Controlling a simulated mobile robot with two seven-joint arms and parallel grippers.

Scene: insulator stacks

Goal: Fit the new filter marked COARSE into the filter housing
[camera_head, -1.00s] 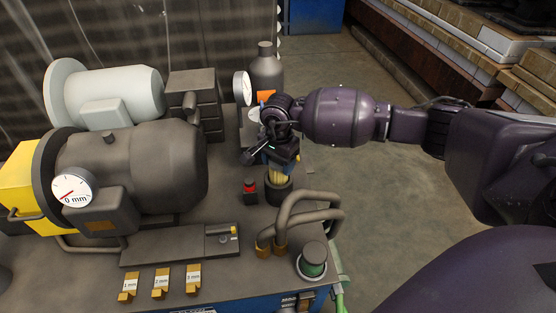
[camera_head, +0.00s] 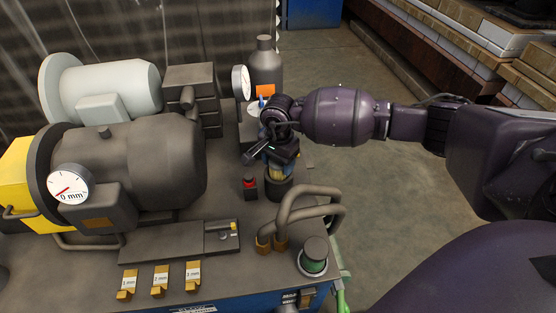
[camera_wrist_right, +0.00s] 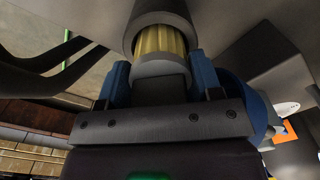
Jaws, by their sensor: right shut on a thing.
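A yellow pleated filter (camera_head: 277,172) stands upright at the dark round filter housing (camera_head: 279,187) on the bench. My right gripper (camera_head: 281,160) is above the housing and shut on the filter. In the right wrist view the blue fingers of my right gripper (camera_wrist_right: 162,82) flank the grey end cap of the filter (camera_wrist_right: 158,42). The far end of the pleats is inside the ring of the housing (camera_wrist_right: 155,14), and a band of yellow shows between ring and cap. No COARSE marking can be read. My left gripper is not in view.
Curved pipes (camera_head: 308,207) and a green-banded cylinder (camera_head: 314,255) stand in front of the housing. A red button (camera_head: 249,183) is just left of it. A dark bottle (camera_head: 265,66) and gauge (camera_head: 241,83) are behind. A large motor (camera_head: 125,170) fills the left.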

